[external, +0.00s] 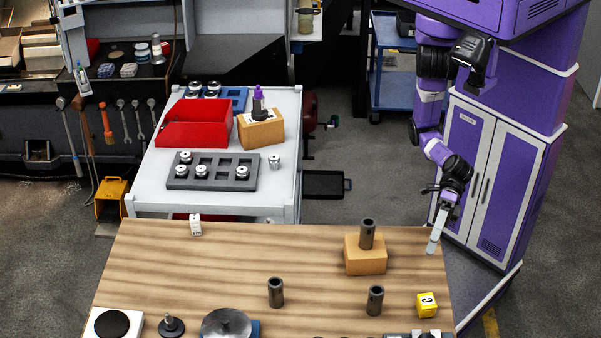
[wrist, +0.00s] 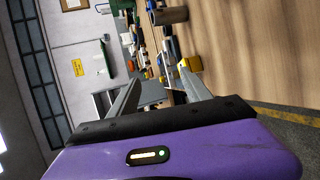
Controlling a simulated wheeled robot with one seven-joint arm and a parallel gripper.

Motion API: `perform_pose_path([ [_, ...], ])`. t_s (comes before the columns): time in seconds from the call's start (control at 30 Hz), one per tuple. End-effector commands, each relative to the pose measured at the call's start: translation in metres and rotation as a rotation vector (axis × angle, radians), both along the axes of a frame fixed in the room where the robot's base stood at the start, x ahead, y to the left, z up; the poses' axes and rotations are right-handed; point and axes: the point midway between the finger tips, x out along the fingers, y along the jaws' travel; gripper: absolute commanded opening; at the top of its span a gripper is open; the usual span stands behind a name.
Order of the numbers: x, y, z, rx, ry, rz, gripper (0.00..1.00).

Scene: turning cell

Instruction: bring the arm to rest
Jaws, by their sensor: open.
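My purple arm hangs bent at the right of the external view, in front of my own purple body. My gripper (external: 433,240) points downward by the right edge of the wooden table (external: 200,260). In the wrist view my gripper (wrist: 155,80) shows two grey fingers spread apart, with nothing held between them. The wrist view is tilted, with the tabletop (wrist: 255,50) running along its right side.
A wooden block (external: 366,258) bearing a dark cylinder (external: 367,233) stands left of my gripper. A yellow cube (external: 427,304) and more dark cylinders stand nearer the front. A white cart (external: 215,205) with a red bin (external: 195,125) stands behind. Floor between cart and my body is mostly clear.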

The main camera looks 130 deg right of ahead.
Motion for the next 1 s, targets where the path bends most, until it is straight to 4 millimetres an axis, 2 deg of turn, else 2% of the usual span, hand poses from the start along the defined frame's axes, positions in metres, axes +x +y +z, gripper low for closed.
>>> perform_pose_path([
  [0.1,-0.013,-0.021,-0.010,0.371,0.150,-0.025,0.57],
  [0.27,-0.031,-0.065,-0.003,0.876,0.317,-0.123,0.57],
  [0.4,-0.048,-0.119,0.010,1.247,0.385,-0.249,0.57],
  [0.5,-0.063,-0.161,0.018,1.459,0.385,-0.353,0.57],
  [0.6,-0.082,-0.201,0.021,1.593,0.353,-0.467,0.57],
  [0.73,-0.109,-0.238,0.012,1.622,0.318,-0.622,0.57],
  [0.9,-0.133,-0.259,0.000,1.601,0.300,-0.747,0.57],
  [1.0,-0.133,-0.261,-0.001,1.603,0.291,-0.760,0.57],
])
